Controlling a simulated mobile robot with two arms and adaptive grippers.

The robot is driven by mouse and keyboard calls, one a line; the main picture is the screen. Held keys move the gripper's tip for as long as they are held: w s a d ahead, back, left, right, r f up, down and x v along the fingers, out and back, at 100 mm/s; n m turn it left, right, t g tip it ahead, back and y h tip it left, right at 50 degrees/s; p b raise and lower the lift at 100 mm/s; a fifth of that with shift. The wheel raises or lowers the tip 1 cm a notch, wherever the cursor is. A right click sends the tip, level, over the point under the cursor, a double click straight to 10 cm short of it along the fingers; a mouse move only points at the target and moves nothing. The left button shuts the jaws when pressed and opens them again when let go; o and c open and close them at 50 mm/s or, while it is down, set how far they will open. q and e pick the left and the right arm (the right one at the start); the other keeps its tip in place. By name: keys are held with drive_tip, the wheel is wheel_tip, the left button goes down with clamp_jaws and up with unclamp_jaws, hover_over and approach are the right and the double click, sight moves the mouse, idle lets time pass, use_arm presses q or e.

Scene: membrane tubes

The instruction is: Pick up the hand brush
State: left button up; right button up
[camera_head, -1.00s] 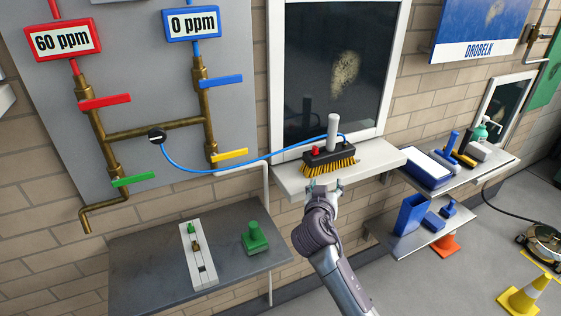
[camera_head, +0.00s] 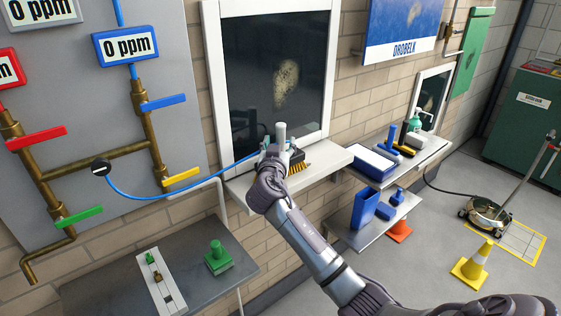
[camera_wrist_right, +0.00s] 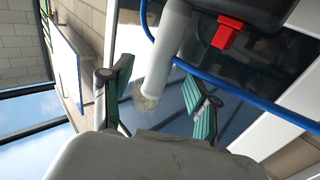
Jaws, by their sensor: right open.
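The brush (camera_head: 298,164), black with yellow bristles and a pale grey upright handle (camera_head: 281,132), sits on the white window sill. My right gripper (camera_head: 268,146) is at the brush in the head view and hides its left part. In the right wrist view, the pale handle (camera_wrist_right: 168,50) runs between the two green-padded fingers of my open right gripper (camera_wrist_right: 158,82). The black brush body (camera_wrist_right: 255,10) with a red button (camera_wrist_right: 227,34) is at the top there. Whether the fingers touch the handle is not clear. My left gripper is not in view.
A blue hose (camera_head: 150,197) runs from the pipe panel to the brush. The sill (camera_head: 325,160) lies under a dark window (camera_head: 270,75). Shelves to the right hold a blue tray (camera_head: 368,164), bottles and blue containers. A grey table (camera_head: 110,290) is lower left.

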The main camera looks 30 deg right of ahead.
sight(280, 139)
drive_tip(key=x, duration=0.4)
drive_tip(key=shift+f+p, duration=0.15)
drive_tip(key=shift+p, duration=0.2)
clamp_jaws()
